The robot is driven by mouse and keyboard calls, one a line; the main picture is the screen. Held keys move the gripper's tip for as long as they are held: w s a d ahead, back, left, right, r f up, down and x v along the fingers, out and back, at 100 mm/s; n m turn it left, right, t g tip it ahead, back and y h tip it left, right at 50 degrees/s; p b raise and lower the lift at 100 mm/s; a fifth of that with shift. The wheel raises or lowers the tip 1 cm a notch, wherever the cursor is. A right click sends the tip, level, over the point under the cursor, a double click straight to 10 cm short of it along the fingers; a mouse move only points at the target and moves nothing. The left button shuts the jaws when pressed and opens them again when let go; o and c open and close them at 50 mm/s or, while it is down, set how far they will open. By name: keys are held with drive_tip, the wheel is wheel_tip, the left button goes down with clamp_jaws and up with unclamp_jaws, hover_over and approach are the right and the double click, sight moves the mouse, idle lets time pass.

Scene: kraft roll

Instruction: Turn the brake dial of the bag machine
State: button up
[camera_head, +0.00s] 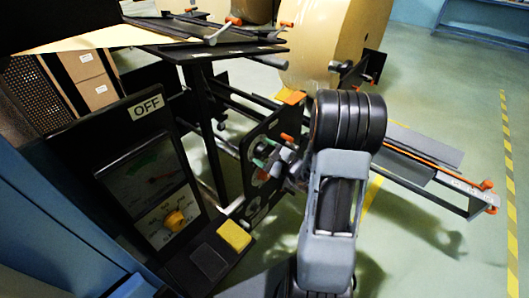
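An orange-yellow knob (175,220) sits on a white marked plate low on the black control panel (100,150) at the left. It looks like the brake dial, but its lettering is too small to read. A gauge (146,173) with a green and red face is above it, and an OFF label (146,107) is at the panel's top. My arm stands at the centre. My gripper (277,158) seems to be the small grey and dark part left of my arm's black joint, to the right of the knob and apart from it. Its fingers are too small and hidden to read.
A yellow block (234,235) and a dark block (209,261) sit below the panel. A black machine frame (203,115) stands behind, with a large kraft roll (330,40) at the back. A rail with orange ends (440,176) reaches right. Green floor is open at the right.

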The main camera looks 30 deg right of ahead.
drive_tip(key=p+v, duration=0.1)
drive_tip(key=v, duration=1.2)
drive_tip(key=shift+s, duration=0.4)
drive_tip(key=shift+d+r, duration=0.1)
drive_tip(key=s+a+r+n+g+y+p, duration=0.2)
drive_tip(key=s+a+r+n+g+p, duration=0.2)
drive_tip(key=a+r+n+g+p, duration=1.1)
wheel_tip(320, 180, up, 17)
drive_tip(key=n+t+h+p, duration=0.2)
drive_tip(key=n+h+p, duration=0.5)
drive_tip(key=h+p, duration=0.2)
drive_tip(key=shift+p, duration=0.4)
